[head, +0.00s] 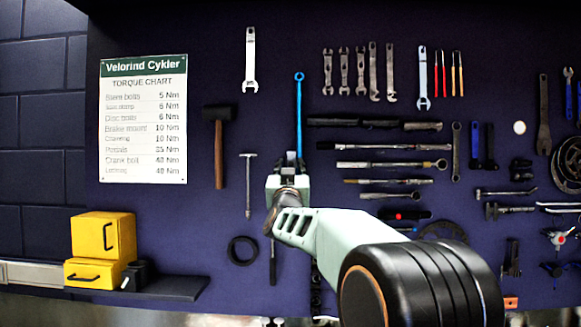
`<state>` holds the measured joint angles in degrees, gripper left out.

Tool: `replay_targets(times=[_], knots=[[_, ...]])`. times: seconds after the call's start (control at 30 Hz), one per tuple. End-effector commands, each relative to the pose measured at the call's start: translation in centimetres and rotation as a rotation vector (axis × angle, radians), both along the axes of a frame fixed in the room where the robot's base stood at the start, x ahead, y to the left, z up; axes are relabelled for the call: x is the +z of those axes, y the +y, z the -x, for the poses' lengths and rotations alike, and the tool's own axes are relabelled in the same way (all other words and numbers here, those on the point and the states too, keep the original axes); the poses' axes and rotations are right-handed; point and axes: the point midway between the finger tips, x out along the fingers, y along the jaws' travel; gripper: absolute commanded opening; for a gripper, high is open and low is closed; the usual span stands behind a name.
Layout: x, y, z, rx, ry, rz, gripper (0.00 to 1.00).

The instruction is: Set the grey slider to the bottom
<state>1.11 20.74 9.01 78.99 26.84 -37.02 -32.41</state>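I cannot pick out a grey slider in the head view; it may be hidden behind my arm or out of the picture. My gripper (290,158) is near the middle of the view, pointing away toward the dark tool wall (270,215). Its fingers are small and seen from behind, so I cannot tell whether they are open or shut. No held object shows. A long blue tool (299,110) hangs on the wall just above the gripper in the picture; I cannot tell if they touch.
Wrenches, bars and screwdrivers hang on the wall right of the gripper. A hammer (219,150) and a torque chart (143,120) hang to the left. Yellow boxes (104,238) stand on a dark shelf (180,288) at lower left. My arm covers the lower middle.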

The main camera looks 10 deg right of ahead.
Motion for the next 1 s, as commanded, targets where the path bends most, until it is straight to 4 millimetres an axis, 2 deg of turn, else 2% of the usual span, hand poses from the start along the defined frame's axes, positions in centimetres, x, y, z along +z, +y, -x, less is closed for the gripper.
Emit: replay_targets(times=[0.03,0.23,0.67,0.77,1.0], knots=[[0.0,0.0,0.0,0.000,0.000,0.000,0.20],[0.0,0.0,0.0,0.000,0.000,0.000,0.00],[-0.3,0.0,0.0,0.000,0.000,0.000,0.00],[-1.0,0.0,0.0,0.000,0.000,0.000,0.00],[-4.2,0.0,0.0,0.000,0.000,0.000,0.00]])
